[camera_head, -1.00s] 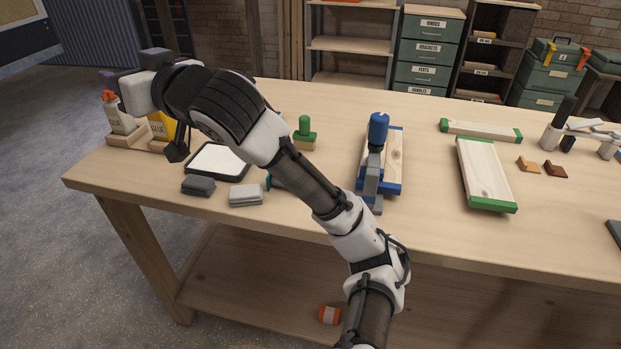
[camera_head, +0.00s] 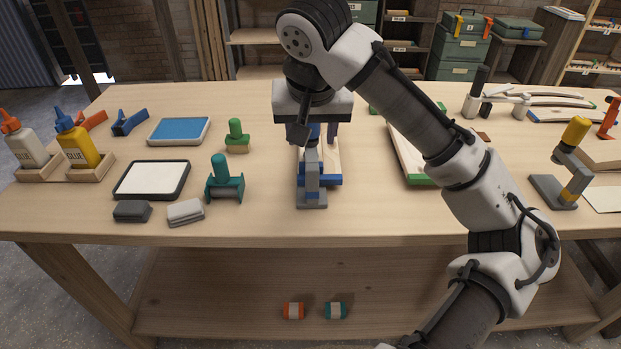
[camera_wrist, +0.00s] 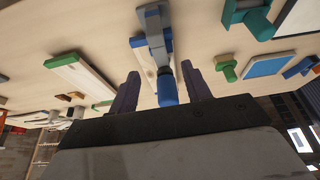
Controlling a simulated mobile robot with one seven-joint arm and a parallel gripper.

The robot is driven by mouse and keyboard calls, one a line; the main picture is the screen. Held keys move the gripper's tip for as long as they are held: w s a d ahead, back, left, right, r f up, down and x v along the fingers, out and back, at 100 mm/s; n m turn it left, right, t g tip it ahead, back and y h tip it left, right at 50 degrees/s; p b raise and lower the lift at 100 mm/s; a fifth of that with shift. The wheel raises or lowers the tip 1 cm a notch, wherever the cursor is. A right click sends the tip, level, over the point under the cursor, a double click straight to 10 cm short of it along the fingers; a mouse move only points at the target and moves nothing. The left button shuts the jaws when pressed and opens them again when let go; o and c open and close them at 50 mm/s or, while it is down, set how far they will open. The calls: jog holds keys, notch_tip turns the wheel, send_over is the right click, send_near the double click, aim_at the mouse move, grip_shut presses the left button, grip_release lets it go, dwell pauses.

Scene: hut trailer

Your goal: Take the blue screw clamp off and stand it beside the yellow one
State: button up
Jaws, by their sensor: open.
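The blue screw clamp (camera_head: 311,184) stands upright at the near end of a pale wooden board with blue ends (camera_head: 331,160). Its body is grey; its blue handle is mostly hidden in the head view but shows in the wrist view (camera_wrist: 167,88). My gripper (camera_head: 312,134) is open above the clamp. In the wrist view its two dark fingers (camera_wrist: 160,74) are spread on either side of the blue handle, with gaps visible. The yellow screw clamp (camera_head: 575,131) stands on the table at the right, on a grey foot (camera_head: 555,192).
A teal clamp-like tool (camera_head: 224,181) and a green-handled stamp (camera_head: 237,136) stand left of the board. A green-ended board (camera_head: 412,165) lies to the right, partly behind my arm.

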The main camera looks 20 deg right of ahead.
aim_at(311, 157)
jog(key=x, duration=0.5)
jog(key=shift+w+f, duration=0.1)
jog(key=shift+f, duration=0.05)
jog(key=shift+w+p+x, duration=0.15)
jog(key=shift+p+x, duration=0.2)
jog(key=shift+x, duration=1)
jog(key=shift+w+p+x, duration=0.15)
jog(key=shift+p+x, duration=0.15)
jog(key=shift+x, duration=1.05)
jog(key=shift+d, duration=0.1)
grip_shut()
jog(key=shift+r, duration=0.25)
